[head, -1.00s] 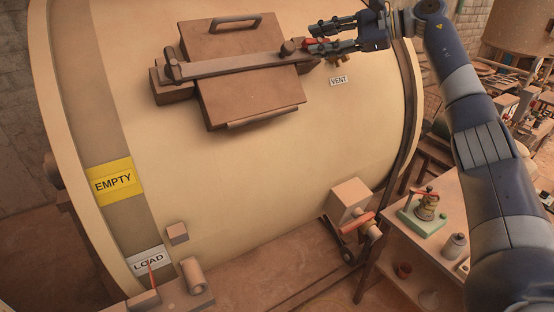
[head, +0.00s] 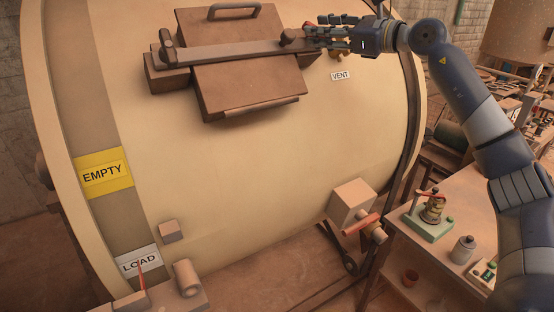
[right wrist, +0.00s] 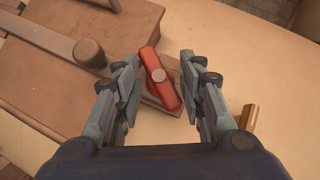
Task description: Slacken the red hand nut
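The red hand nut (right wrist: 161,80) is a red crossbar with a grey round stud in its middle, at the end of the clamp bar (head: 230,56) across the hatch (head: 245,85). In the right wrist view it lies slantwise between the two fingers of my right gripper (right wrist: 158,65). The fingers are apart, one on each side, with a visible gap to the nut. In the head view my right gripper (head: 318,33) is at the bar's right end and largely hides the nut. My left gripper is not in view.
A brass fitting, the vent (right wrist: 248,118), sits close to the right finger. The cream drum (head: 230,150) curves below. A bench (head: 450,225) with small items stands at lower right.

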